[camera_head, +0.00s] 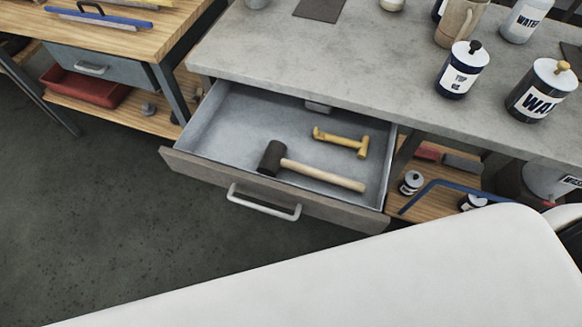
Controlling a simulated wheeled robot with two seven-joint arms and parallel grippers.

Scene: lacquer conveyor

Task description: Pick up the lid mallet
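A mallet (318,174) with a dark head and a pale wooden handle lies in the open drawer (225,130). Its head is toward the left and its handle points right, near the drawer front. A smaller yellow tool (341,141) lies behind it in the same drawer, apart from it. No label shows which tool is the lid mallet. Neither of my grippers is in view.
The drawer front with its metal handle (263,205) sticks out below the grey worktop (330,65). Labelled cans (463,70) and a larger container (541,90) stand on the worktop. A wooden bench (130,35) is at the upper left. A large white surface (400,270) fills the lower right.

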